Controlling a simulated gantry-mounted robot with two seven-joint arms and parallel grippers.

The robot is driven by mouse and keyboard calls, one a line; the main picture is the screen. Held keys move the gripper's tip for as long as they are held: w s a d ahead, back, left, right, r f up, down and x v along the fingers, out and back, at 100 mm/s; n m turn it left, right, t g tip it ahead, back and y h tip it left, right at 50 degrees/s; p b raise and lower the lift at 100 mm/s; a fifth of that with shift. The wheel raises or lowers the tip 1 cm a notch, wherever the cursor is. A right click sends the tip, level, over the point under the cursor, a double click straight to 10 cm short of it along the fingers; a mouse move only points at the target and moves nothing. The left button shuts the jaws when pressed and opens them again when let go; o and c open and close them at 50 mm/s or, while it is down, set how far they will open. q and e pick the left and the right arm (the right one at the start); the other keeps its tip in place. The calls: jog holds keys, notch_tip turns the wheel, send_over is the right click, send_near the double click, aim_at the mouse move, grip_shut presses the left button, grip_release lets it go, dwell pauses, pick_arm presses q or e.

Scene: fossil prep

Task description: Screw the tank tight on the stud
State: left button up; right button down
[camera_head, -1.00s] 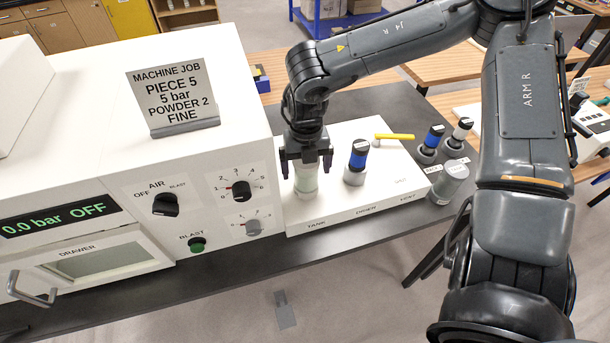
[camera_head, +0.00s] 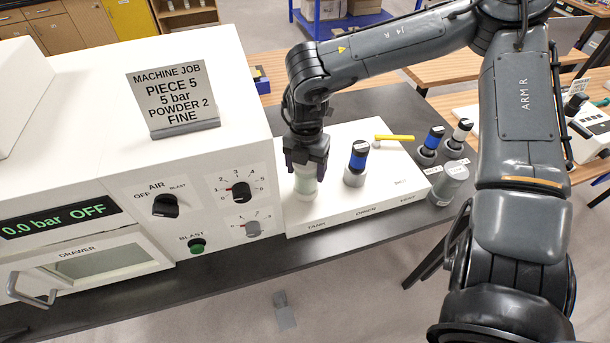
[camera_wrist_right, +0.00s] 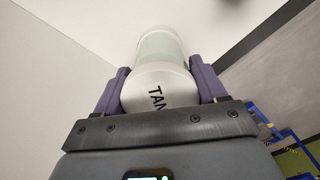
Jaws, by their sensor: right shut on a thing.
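The tank (camera_head: 306,184) is a pale whitish-green cylinder standing upright at the TANK label on the white block (camera_head: 345,207). My right gripper (camera_head: 306,168) comes down over the tank from above and is shut on its upper part. In the right wrist view the tank (camera_wrist_right: 165,65) lies between the two purple fingers of the right gripper (camera_wrist_right: 162,88), with part of its lettering showing. The stud is hidden under the tank. My left gripper is not in view.
A blue-and-black capped cylinder (camera_head: 357,163) stands close to the right of the tank on the block. A yellow-handled valve (camera_head: 394,138) is behind it. The white machine (camera_head: 100,110) stands close on the left. Several bottles stand at the right.

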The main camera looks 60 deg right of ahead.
jog(key=m, duration=0.4)
grip_release()
jog(key=shift+m, duration=0.6)
notch_tip(320, 180, up, 7)
jog(key=p, duration=0.4)
jog(key=shift+p, duration=0.4)
